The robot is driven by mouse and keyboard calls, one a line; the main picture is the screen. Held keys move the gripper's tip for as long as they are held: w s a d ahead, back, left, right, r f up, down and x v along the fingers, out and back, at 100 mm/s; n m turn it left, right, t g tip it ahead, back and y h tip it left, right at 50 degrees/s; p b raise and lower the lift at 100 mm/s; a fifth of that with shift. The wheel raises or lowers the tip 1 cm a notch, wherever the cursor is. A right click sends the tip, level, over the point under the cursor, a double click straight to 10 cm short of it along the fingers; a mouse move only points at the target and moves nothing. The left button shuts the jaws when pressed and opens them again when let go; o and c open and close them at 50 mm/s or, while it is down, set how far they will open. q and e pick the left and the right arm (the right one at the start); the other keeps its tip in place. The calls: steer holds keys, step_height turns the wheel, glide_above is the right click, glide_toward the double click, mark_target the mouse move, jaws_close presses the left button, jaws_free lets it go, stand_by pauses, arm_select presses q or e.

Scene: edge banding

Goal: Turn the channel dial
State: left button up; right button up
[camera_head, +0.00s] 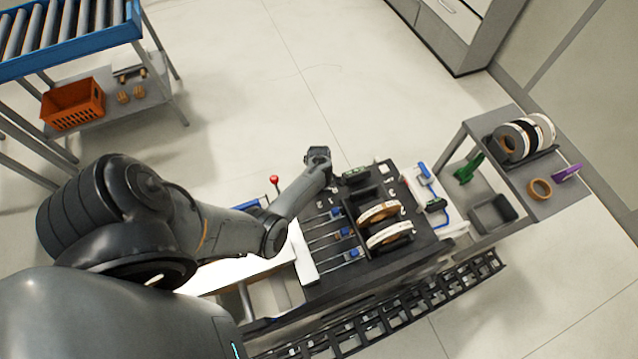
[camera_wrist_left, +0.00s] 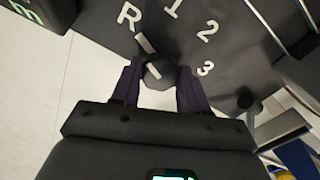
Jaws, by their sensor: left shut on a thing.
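The channel dial (camera_wrist_left: 158,70) is a dark knob on a dark panel in the left wrist view, with a white pointer mark near its top. White labels R (camera_wrist_left: 129,15), 1, 2 and 3 (camera_wrist_left: 206,69) sit around it. My left gripper (camera_wrist_left: 157,82) has one finger on each side of the knob and is shut on it. In the head view my left gripper (camera_head: 318,156) is at the far edge of the dark machine top (camera_head: 330,262), and the dial is not distinguishable there. My right gripper is not in view.
On the machine are tape reels (camera_head: 388,236), blue-ended sliders (camera_head: 345,233) and a red-knobbed lever (camera_head: 274,180). A grey side table (camera_head: 510,122) with more reels stands at right. A blue roller conveyor (camera_head: 70,62) stands at upper left. The floor beyond the machine is clear.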

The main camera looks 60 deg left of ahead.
arm_select(q)
steer(key=o, duration=1.1)
steer(key=shift+c, duration=0.2)
steer(key=shift+r, duration=0.55)
step_height(320, 180, up, 10)
steer(key=p, duration=0.2)
steer(key=shift+f, duration=0.15)
steer(key=shift+s, duration=0.1)
